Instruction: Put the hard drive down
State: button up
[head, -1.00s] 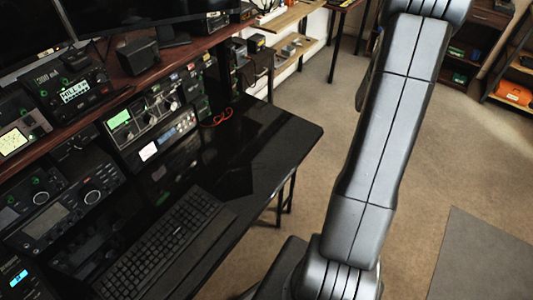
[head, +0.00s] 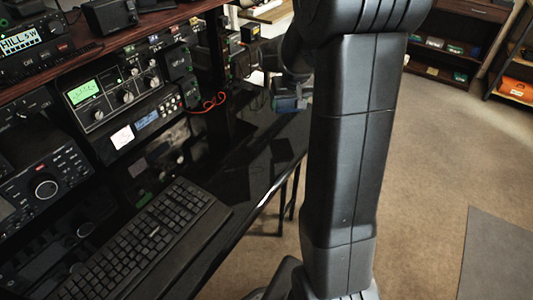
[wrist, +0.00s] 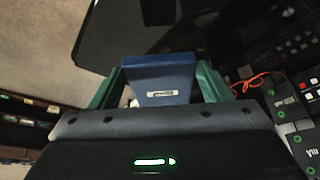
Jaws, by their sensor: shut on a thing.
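The hard drive (wrist: 158,77) is a blue block with a small pale label, seen in the wrist view between the green fingers of my gripper (wrist: 160,84). My gripper is shut on it. In the head view, the blue drive (head: 291,104) shows small beside my arm, over the far right end of the glossy black desk (head: 262,135). The desk surface (wrist: 140,28) lies beyond the drive in the wrist view. I cannot tell whether the drive touches it. My arm hides part of the desk's right end in the head view.
A keyboard (head: 145,240) lies on the near desk. Radio units (head: 115,92) line the left side under a wooden shelf (head: 85,58). A red cable (head: 210,102) lies near the back. The desk between keyboard and drive looks bare.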

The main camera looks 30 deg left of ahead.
aim_at(283, 134)
jog(key=shift+s+a+f, duration=0.25)
jog(key=shift+f, duration=0.1)
notch_tip(283, 134, down, 9)
jog(key=shift+f+b, duration=0.2)
jog(key=shift+b, duration=0.45)
jog(key=shift+f, duration=0.2)
jog(key=o, duration=1.1)
jog(key=shift+r, duration=0.1)
jog(key=shift+r, duration=0.2)
jog(key=p+v, duration=0.1)
jog(key=v, duration=1)
jog(key=shift+s+d+r, duration=0.15)
jog(key=shift+r, duration=0.2)
